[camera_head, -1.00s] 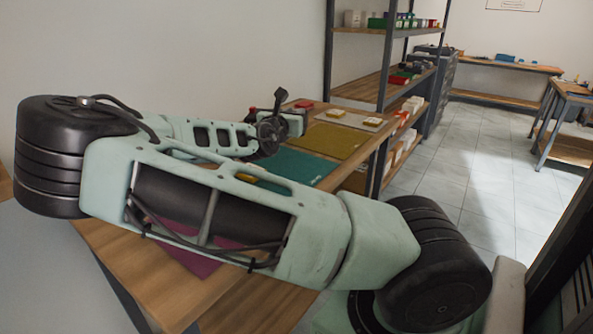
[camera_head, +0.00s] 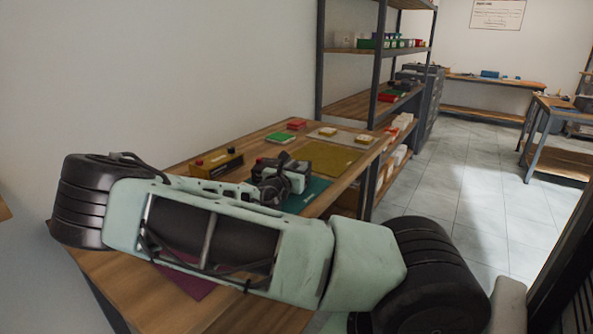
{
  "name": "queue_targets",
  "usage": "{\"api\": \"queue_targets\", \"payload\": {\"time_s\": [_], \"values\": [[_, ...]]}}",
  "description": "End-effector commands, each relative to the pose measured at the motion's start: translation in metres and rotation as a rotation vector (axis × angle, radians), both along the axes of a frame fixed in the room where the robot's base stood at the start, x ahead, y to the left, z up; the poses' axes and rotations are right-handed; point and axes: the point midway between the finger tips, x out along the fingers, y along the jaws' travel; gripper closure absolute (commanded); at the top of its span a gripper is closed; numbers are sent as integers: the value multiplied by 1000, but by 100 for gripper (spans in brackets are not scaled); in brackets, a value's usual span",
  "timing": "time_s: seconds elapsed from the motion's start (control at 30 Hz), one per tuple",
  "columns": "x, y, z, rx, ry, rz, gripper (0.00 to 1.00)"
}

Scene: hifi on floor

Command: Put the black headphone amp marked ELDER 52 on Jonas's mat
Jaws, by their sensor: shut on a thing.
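My gripper (camera_head: 292,178) is low over the teal mat (camera_head: 312,194), seen past my own arm. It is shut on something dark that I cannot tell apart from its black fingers. No ELDER 52 marking can be read, so I cannot confirm the headphone amp. Flat mats lie along the wooden bench: a purple mat (camera_head: 190,284) at the near end, partly behind my arm, then the teal mat, an olive mat (camera_head: 325,158) and a grey mat (camera_head: 346,135). I cannot read which mat is Jonas's.
A dark yellowish box with red knobs (camera_head: 218,165) stands by the wall, left of my gripper. A green item (camera_head: 281,138) and a red item (camera_head: 297,124) lie farther back. Two small yellowish pieces (camera_head: 328,131) sit on the grey mat. A shelf post (camera_head: 376,90) rises beyond. The olive mat is clear.

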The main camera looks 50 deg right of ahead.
Motion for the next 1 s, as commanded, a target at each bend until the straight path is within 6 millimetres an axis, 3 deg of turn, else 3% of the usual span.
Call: {"api": "queue_targets", "payload": {"time_s": [0.43, 0.47, 0.5, 0.53, 0.87, 1.0], "values": [[0, 0, -10, -4, -5, 0, 100], [0, 0, -11, 0, -1, 0, 67], [0, 0, -11, 0, -1, 0, 56], [0, 0, -11, 0, 0, 0, 54], [0, 1, -8, 1, 0, 0, 54], [-3, 16, -10, -1, 1, 4, 54]]}}
